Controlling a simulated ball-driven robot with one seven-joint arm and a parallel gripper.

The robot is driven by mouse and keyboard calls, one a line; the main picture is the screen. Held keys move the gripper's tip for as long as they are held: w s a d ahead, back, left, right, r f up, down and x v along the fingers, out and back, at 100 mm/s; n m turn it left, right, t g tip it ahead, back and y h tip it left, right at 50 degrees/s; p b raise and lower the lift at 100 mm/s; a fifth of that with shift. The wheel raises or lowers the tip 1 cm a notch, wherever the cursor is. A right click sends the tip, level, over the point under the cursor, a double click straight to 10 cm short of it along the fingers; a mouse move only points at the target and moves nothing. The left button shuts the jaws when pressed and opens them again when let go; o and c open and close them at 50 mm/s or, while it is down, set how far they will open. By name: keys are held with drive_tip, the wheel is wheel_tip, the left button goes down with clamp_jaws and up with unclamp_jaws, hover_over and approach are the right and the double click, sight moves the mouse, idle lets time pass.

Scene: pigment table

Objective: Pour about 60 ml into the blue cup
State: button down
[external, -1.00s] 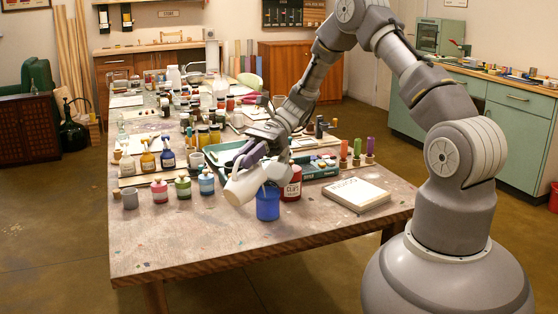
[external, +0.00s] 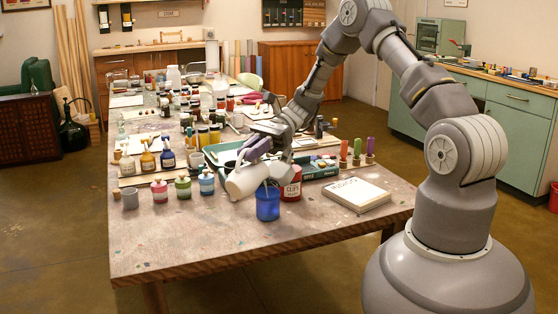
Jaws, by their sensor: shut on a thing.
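The blue cup (external: 268,206) stands upright near the front edge of the table, with a pale streak at its mouth that may be liquid. My gripper (external: 263,150) is shut on a white jug (external: 244,182) and holds it above the table, just left of the cup. The jug is tilted, and its right end is close to the cup's rim. A purple part shows where the gripper meets the jug. The jug's inside is hidden, and I cannot tell its liquid level.
A red labelled jar (external: 291,184) stands close behind the cup. A white book (external: 357,196) lies to the right. Small pink (external: 183,188), green and blue jars and a grey cup (external: 130,199) stand to the left. The table's front strip (external: 190,245) is clear.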

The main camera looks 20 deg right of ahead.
sight(244, 167)
drive_tip(key=shift+w+d+r, duration=0.15)
drive_tip(key=shift+d+r, duration=0.05)
drive_tip(key=shift+r, duration=0.15)
drive_tip(key=s+a+f+h+p, duration=0.1)
drive_tip(key=s+a+f+t+h, duration=0.1)
drive_tip(key=a+f, duration=0.1)
drive_tip(key=shift+a+f+t+h+p, duration=0.1)
drive_tip(key=shift+a+t+h+p, duration=0.2)
drive_tip(key=shift+h+p, duration=0.1)
drive_tip(key=shift+d+f+h, duration=0.1)
drive_tip(key=shift+f+h, duration=0.2)
drive_tip(key=shift+f, duration=0.35)
drive_tip(key=shift+s+a+f+t+h+p, duration=0.3)
drive_tip(key=shift+a+f+t+h+p, duration=0.25)
drive_tip(key=shift+h+p, duration=0.25)
drive_tip(key=shift+s+a+f+t+h, duration=0.15)
drive_tip(key=shift+a+f+t+h, duration=0.05)
drive_tip(key=shift+t+h, duration=0.1)
drive_tip(key=shift+f, duration=0.35)
drive_tip(key=shift+a, duration=0.1)
